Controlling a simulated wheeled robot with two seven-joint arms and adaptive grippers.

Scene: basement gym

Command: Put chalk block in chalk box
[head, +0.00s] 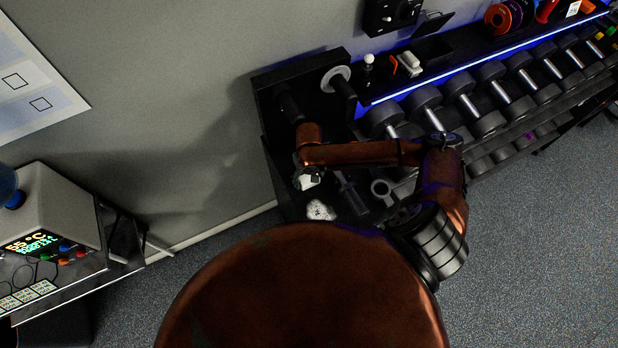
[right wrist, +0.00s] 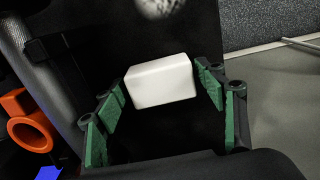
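A plain white chalk block (right wrist: 161,82) lies between and just beyond the green-padded fingers of my right gripper (right wrist: 162,92) in the right wrist view. The fingers are spread on either side of it, with narrow gaps showing; it seems to lie on a dark surface. In the head view the right gripper (head: 306,172) points down at the rack's left end, mostly hidden by my arm, with the white block (head: 309,181) at its tip. A speckled white lump (head: 320,210) sits just below it in the picture. I cannot make out the chalk box clearly. My left gripper does not show.
A rack of dumbbells (head: 462,88) runs to the upper right, with a blue-lit shelf above. A small bottle (head: 368,70) and a white item (head: 411,64) stand on that shelf. A grey device with a display (head: 45,225) is at left. Carpet (head: 545,240) is clear at right.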

